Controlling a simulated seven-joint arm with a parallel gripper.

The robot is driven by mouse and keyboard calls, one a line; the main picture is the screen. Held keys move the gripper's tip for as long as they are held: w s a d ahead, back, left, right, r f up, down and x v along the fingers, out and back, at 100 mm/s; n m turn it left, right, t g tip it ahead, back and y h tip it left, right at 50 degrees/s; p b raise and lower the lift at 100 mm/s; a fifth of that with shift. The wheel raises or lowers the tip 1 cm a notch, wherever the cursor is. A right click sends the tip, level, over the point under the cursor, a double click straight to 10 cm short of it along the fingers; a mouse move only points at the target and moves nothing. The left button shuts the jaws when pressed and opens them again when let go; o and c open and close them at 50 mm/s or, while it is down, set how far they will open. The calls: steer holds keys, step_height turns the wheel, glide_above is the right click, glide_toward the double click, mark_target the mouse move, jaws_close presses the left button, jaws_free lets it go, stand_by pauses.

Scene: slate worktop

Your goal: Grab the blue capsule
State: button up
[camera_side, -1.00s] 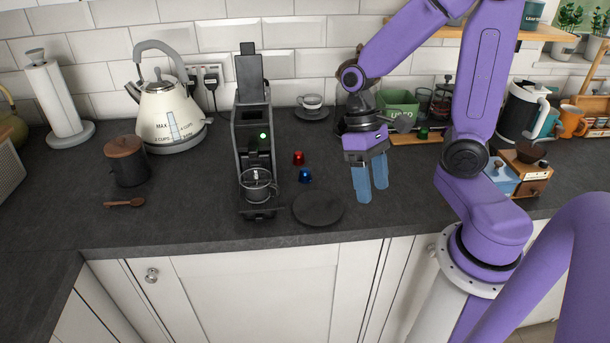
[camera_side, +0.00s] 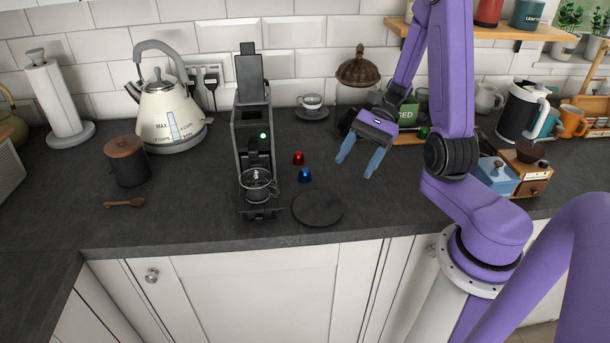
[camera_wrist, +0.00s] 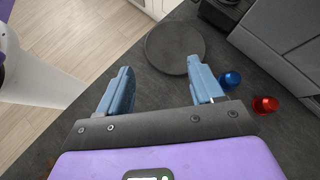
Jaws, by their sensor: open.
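The blue capsule (camera_side: 305,175) stands on the dark worktop, just right of the coffee machine and in front of the red capsule (camera_side: 298,158). The red capsule (camera_wrist: 265,104) is further right there.
The black coffee machine (camera_side: 252,135) with a glass cup (camera_side: 257,186) stands left of the capsules. A dark round plate (camera_side: 318,209) lies in front of them. A cup on a saucer (camera_side: 311,113) stands behind. A green box and a wooden board are behind my gripper.

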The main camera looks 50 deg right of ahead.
steer(key=d+m+t, duration=0.2)
steer(key=m, duration=0.1)
steer(key=d+m+t, duration=0.3)
steer(key=d+f+m+t+h, duration=0.1)
steer(key=d+m+t, duration=0.2)
steer(key=m, duration=0.1)
steer(key=shift+w+d, duration=0.1)
steer(key=shift+w, duration=0.15)
steer(key=shift+s+d+f+m+t, duration=0.15)
steer(key=shift+d+m+t, duration=0.35)
steer(key=shift+t, duration=0.1)
glide_toward(305, 174)
steer(key=w, duration=0.1)
steer(key=w+f, duration=0.1)
steer(key=w+a, duration=0.1)
steer(key=shift+f, duration=0.3)
steer(key=shift+x, duration=2.65)
steer(key=shift+s+a+r, duration=0.1)
steer(key=c, duration=1.1)
